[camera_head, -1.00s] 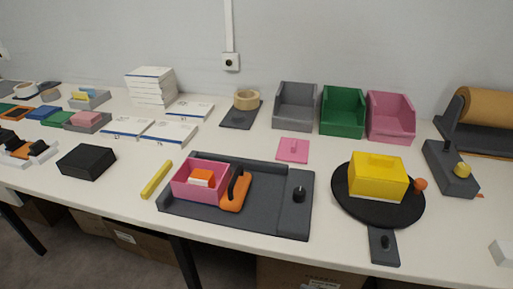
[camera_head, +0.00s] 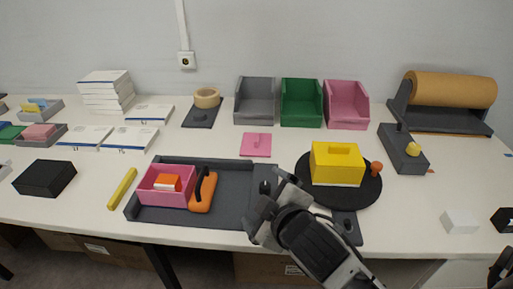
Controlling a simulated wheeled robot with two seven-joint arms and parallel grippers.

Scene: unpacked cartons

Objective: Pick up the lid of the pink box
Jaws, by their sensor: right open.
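The pink lid (camera_head: 256,146) is a flat square plate with a small raised grip on top. It lies on the white table behind the dark grey tray. The open pink box (camera_head: 161,199) stands in the left part of the tray and has an orange and white object (camera_head: 167,183) inside. My right gripper (camera_head: 264,204) is open over the right end of the tray, nearer to me than the lid and apart from it. Its fingers partly hide the tray's right end. My left gripper is not in view.
The grey tray (camera_head: 232,178) also holds an orange tool with a black handle (camera_head: 203,190). A yellow box (camera_head: 337,162) sits on a black round plate right of the lid. Grey, green and pink bins (camera_head: 347,107) stand behind. Table around the lid is clear.

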